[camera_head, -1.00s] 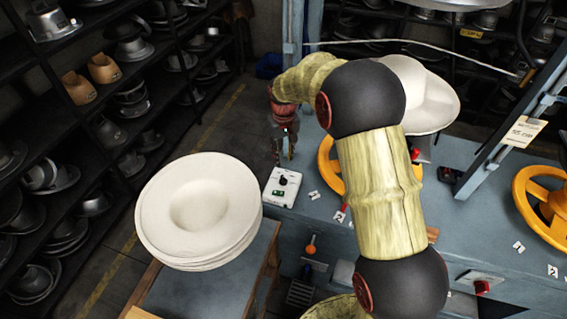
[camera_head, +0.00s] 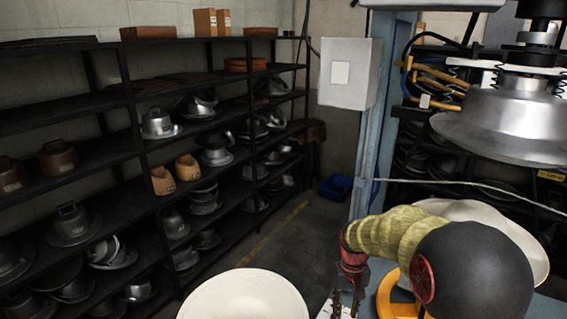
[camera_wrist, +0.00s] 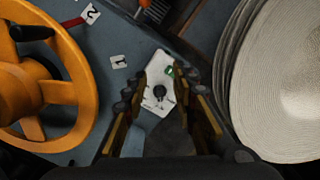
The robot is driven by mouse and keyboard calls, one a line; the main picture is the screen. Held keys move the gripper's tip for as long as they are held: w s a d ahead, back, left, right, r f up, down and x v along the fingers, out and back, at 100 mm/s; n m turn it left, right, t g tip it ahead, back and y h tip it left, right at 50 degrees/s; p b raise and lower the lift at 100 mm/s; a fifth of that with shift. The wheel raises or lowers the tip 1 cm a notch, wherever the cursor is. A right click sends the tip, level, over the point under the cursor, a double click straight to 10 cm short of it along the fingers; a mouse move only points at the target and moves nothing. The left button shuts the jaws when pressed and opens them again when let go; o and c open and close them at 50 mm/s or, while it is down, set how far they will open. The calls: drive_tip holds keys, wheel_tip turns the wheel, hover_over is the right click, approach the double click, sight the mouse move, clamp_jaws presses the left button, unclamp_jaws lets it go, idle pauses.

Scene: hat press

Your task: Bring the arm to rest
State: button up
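My arm is bent at the lower right of the head view. My gripper (camera_head: 347,303) hangs downward there, over the front of the press table. In the wrist view my gripper (camera_wrist: 158,80) shows two fingers spread apart with nothing between them. Below the fingers is a white control box (camera_wrist: 158,108) with a black knob and a small green light. The gripper is above the box, and I see no contact.
A stack of white hat blanks (camera_wrist: 275,85) is close on the right, also at the bottom of the head view (camera_head: 245,298). A yellow handwheel (camera_wrist: 72,85) is on the left. Another white hat (camera_head: 520,240) lies behind my arm. A metal press head (camera_head: 505,125) hangs above.

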drive_tip(key=s+r+t+b, duration=0.1)
drive_tip(key=s+r+t, duration=0.2)
drive_tip(key=s+r, duration=0.6)
drive_tip(key=s+r+t+b, duration=0.2)
drive_tip(key=s+r, duration=0.7)
drive_tip(key=s, duration=0.8)
drive_tip(key=shift+s+r+m+t, duration=0.2)
drive_tip(key=shift+s+m+t, duration=0.1)
drive_tip(key=shift+t, duration=0.4)
